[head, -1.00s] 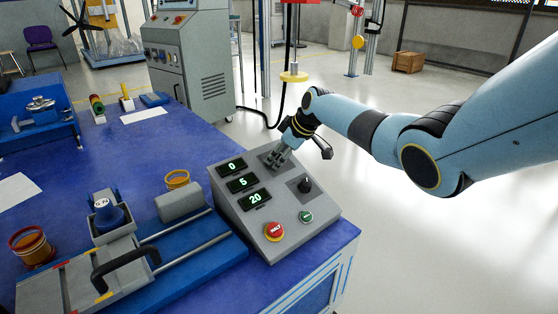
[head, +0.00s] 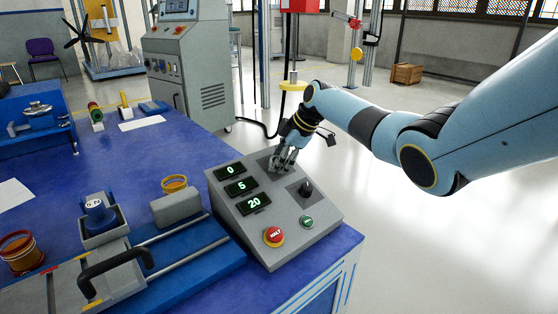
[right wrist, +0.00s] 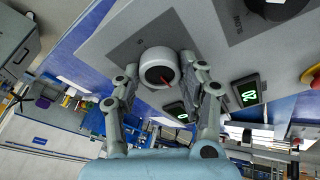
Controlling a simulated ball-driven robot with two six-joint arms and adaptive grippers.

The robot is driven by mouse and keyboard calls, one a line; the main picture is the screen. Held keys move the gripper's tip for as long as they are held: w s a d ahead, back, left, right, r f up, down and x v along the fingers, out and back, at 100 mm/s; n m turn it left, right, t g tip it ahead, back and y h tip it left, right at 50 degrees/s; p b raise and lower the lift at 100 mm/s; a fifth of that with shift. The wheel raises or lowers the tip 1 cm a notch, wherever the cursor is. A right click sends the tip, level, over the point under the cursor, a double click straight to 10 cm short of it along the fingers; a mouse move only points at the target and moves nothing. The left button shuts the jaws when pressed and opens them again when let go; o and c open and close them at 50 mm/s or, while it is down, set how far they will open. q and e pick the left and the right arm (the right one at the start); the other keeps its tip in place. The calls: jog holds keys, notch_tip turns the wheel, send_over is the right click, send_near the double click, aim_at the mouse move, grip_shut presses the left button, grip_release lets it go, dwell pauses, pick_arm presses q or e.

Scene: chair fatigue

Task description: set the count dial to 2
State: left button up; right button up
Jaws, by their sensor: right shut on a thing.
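The count dial (right wrist: 158,68) is a pale round knob with a dark centre and a red pointer, on a dark patch of the grey control box (head: 300,240). My right gripper (right wrist: 163,72) is shut on it, one finger on each side, in the right wrist view. In the head view my right gripper (head: 282,164) reaches down to the box's upper part and hides the dial. The displays read 0 (head: 230,170), 5 (head: 241,187) and 20 (head: 254,204). My left gripper is not in view.
A black knob (head: 306,187), a red halt button (head: 274,236) and a green button (head: 307,222) sit on the same box. A fixture with a black handle (head: 115,267) stands left on the blue table (head: 120,165). Open floor lies to the right.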

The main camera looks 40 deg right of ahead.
dwell(0.3)
jog(key=o, duration=1.2)
jog(key=shift+s+d+r, duration=0.15)
jog(key=shift+r, duration=0.2)
jog(key=v, duration=1.1)
jog(key=shift+s, duration=0.1)
